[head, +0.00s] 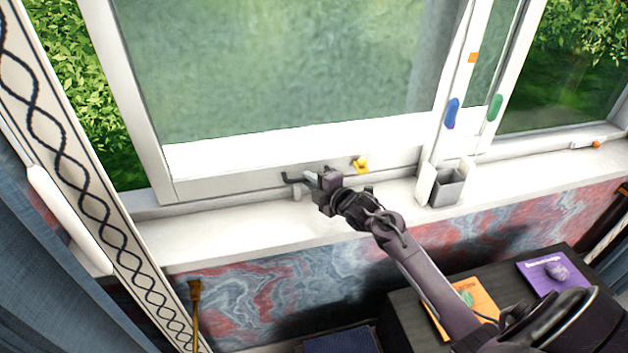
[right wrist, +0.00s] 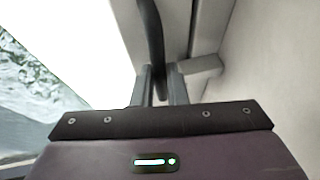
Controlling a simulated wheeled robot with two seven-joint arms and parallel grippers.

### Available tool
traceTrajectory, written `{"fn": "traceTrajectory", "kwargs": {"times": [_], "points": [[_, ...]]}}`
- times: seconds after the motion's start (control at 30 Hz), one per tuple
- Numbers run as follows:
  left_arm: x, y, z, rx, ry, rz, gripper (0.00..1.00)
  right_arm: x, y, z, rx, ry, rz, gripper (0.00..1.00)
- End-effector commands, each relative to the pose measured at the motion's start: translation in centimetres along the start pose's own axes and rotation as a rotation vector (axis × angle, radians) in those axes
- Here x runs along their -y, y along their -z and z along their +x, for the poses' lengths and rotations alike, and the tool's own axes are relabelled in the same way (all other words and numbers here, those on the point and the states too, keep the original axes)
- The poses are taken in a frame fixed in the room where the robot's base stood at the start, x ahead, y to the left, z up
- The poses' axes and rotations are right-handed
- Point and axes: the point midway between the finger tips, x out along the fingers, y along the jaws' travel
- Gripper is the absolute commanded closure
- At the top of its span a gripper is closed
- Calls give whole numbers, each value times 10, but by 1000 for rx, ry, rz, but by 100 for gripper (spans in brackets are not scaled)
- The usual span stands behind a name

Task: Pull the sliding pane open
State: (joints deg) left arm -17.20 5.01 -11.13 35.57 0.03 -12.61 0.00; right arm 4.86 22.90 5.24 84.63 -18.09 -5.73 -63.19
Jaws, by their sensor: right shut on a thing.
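The sliding pane (head: 290,143) is a white-framed window in the head view, with frosted-looking green glass. A gap onto green leaves shows at its left, between its frame and the patterned strip. A dark handle (head: 292,179) sits on its lower rail. My right gripper (head: 311,178) is at that handle. In the right wrist view the two fingers of my right gripper (right wrist: 160,84) are shut on the dark handle bar (right wrist: 152,35), which passes between them. My left gripper is in neither view.
A white sill (head: 240,232) runs below the window. On it stands a small grey box (head: 447,187). A yellow piece (head: 360,165) sits on the rail right of my gripper. Below right, a dark cabinet (head: 405,310) carries an orange book (head: 466,304) and a purple book (head: 548,276).

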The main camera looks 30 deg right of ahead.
Motion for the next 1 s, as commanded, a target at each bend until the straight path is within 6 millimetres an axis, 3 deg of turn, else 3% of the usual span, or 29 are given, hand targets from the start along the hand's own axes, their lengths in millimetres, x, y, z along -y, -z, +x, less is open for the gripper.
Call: {"fn": "traceTrajectory", "kwargs": {"times": [0.1,0.13,0.27,0.63,1.0], "points": [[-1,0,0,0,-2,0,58,2,-6,-1,11,5,-2,100],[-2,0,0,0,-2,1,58,2,-6,-1,12,5,-2,84],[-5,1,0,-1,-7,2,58,1,-6,-1,13,4,-3,67],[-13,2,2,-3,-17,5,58,1,-7,-6,15,2,-4,66],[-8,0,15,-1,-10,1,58,4,-7,-61,14,4,-5,66]]}}
